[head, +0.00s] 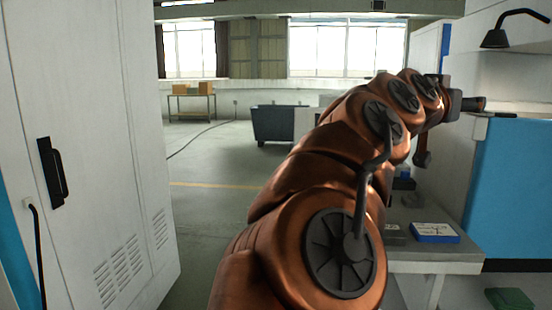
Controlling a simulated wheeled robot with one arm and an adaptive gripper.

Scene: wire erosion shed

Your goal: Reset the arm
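My copper-coloured arm (290,190) reaches from the bottom middle up and to the right, with dark round joint caps. My gripper (472,103) is at its far end, above the grey bench (435,255) on the right. It is small and mostly hidden behind the arm's last links, so I cannot tell whether its fingers are open or shut. I see nothing clearly held in it.
A white cabinet (90,130) stands close on the left. A blue-and-white machine (515,190) and a black lamp (497,38) are on the right. A blue-edged box (435,232) lies on the bench. Open floor (205,200) lies between, with a dark bin (272,123) behind.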

